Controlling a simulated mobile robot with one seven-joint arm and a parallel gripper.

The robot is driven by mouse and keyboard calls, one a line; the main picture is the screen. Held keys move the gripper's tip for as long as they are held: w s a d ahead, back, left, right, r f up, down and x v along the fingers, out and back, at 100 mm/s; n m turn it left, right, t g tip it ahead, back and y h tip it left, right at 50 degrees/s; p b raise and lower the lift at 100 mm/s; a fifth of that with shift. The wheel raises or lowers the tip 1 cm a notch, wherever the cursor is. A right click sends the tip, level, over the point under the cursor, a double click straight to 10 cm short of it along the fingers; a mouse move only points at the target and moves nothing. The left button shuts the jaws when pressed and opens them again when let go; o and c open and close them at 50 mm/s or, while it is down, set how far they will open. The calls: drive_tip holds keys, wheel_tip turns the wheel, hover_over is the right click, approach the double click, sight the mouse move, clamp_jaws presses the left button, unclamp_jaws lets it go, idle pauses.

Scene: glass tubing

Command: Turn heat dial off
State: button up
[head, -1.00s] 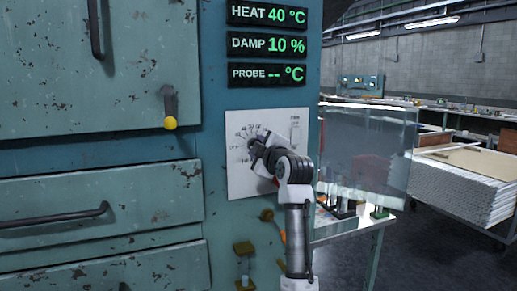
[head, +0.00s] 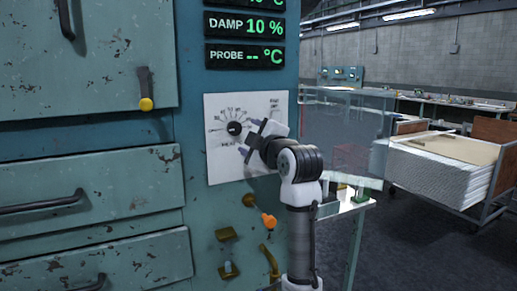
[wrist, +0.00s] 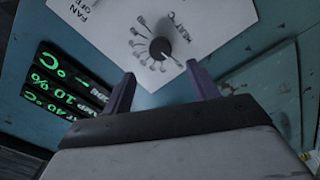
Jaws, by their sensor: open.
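The heat dial (head: 234,128) is a small black knob on a white panel (head: 222,166), with a scale of marks fanned around it. It also shows in the wrist view (wrist: 160,48), ahead of the fingertips and roughly centred between them. My gripper (head: 254,139) is just right of the dial in the head view. In the wrist view its two purple-grey fingers (wrist: 158,82) are spread apart with nothing between them. The dial looks clear of the fingers. The exact pointer setting is too small to read.
An orange knob (head: 269,221) and brass fittings (head: 228,235) stick out below the panel. A glass pane (head: 345,135) and a small table (head: 345,209) stand to the right.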

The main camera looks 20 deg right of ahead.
drive_tip(key=shift+s+b, duration=0.3)
drive_tip(key=shift+s, duration=1.9)
